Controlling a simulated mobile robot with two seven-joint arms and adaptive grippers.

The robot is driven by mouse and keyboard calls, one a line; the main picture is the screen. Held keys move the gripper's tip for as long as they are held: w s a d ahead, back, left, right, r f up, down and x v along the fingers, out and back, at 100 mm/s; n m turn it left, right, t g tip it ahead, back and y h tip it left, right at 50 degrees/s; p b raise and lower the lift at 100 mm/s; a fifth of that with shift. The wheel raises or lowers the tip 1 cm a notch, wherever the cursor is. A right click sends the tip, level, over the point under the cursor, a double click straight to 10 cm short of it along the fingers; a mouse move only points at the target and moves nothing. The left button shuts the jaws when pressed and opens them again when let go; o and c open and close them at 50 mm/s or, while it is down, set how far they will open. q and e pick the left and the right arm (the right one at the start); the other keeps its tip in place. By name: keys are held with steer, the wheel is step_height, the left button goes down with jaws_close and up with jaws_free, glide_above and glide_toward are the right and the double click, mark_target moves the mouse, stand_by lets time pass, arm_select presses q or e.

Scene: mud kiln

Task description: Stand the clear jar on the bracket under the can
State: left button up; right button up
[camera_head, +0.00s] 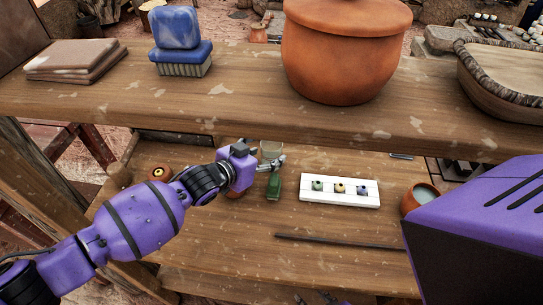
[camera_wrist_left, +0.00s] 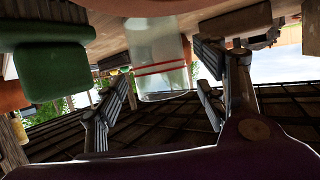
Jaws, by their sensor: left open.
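The clear jar (camera_head: 271,150) stands on the lower wooden shelf, just beyond my left gripper (camera_head: 272,163). In the left wrist view the jar (camera_wrist_left: 158,60), with red lines around it, appears upside down between the open fingers of my left gripper (camera_wrist_left: 162,92). I see a gap on each side of the jar, so it is not clasped. A green object (camera_head: 273,186) is close to the gripper and shows large in the wrist view (camera_wrist_left: 52,68). I cannot make out the can or the bracket. My right gripper is not in view.
The upper shelf (camera_head: 230,110) overhangs, bearing a large terracotta pot (camera_head: 340,55). Below, a white tray (camera_head: 312,198) holds three small pieces, a dark rod (camera_head: 340,243) lies in front, and an orange cup (camera_head: 410,205) stands right. The front left board is mostly clear.

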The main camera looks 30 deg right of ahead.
arm_select(q)
steer(key=shift+w+d+f, duration=0.1)
steer(key=shift+d, duration=0.05)
steer(key=c, duration=1.4)
steer(key=shift+o, duration=0.2)
